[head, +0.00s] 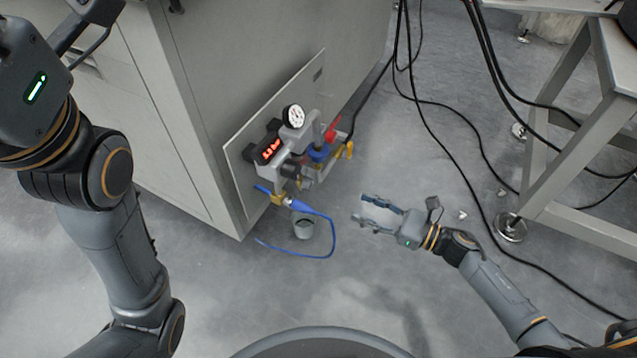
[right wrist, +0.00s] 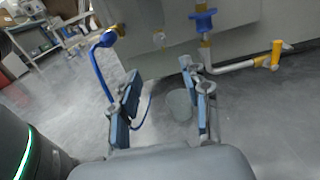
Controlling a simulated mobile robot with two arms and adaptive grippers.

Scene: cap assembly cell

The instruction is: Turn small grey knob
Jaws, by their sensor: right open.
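The valve assembly (head: 300,150) sits on a panel on the side of a grey cabinet. It has a round white gauge (head: 293,116), a red-lit display (head: 271,149), a blue knob (head: 318,153) and yellow handles. I cannot make out the small grey knob for certain. My right gripper (head: 361,208) is open and empty, low in front of the assembly and to its right, apart from it. In the right wrist view its open fingers (right wrist: 160,90) point toward the panel; the blue knob (right wrist: 204,20) is beyond them. My left arm shows at the left, but its gripper is not visible.
A grey bucket (head: 303,226) stands on the floor below the assembly. A blue hose (head: 333,235) hangs from it and loops near the bucket. Black cables (head: 440,135) cross the floor at the right, beside a table leg (head: 560,125). Floor between gripper and panel is mostly clear.

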